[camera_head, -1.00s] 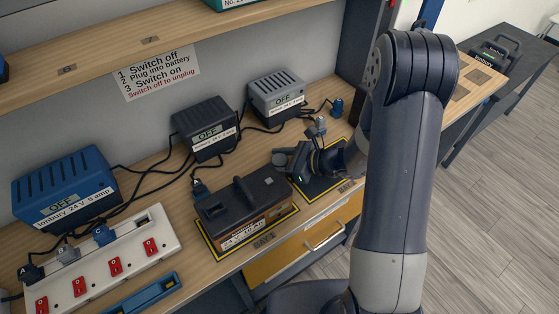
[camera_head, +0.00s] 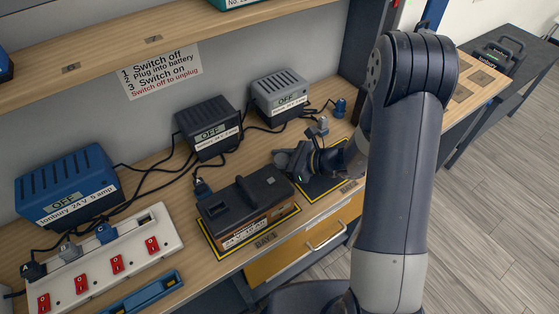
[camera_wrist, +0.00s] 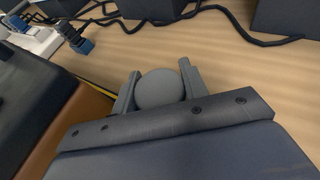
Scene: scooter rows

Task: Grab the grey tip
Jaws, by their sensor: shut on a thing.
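My gripper (camera_wrist: 158,88) is low over the bench at the right end of the row. Its two grey fingers are shut on a grey rounded piece (camera_wrist: 160,88), which shows as a smooth disc between them. In the head view the grey rounded piece (camera_head: 282,158) is at the left side of my gripper (camera_head: 288,158). A small grey tip (camera_head: 322,126) on a cable stands just behind my gripper, apart from the disc in that view. I cannot tell whether the held piece belongs to it.
Chargers (camera_head: 208,130) and loose cables are along the wall. A white switch strip (camera_head: 100,262) is at left.

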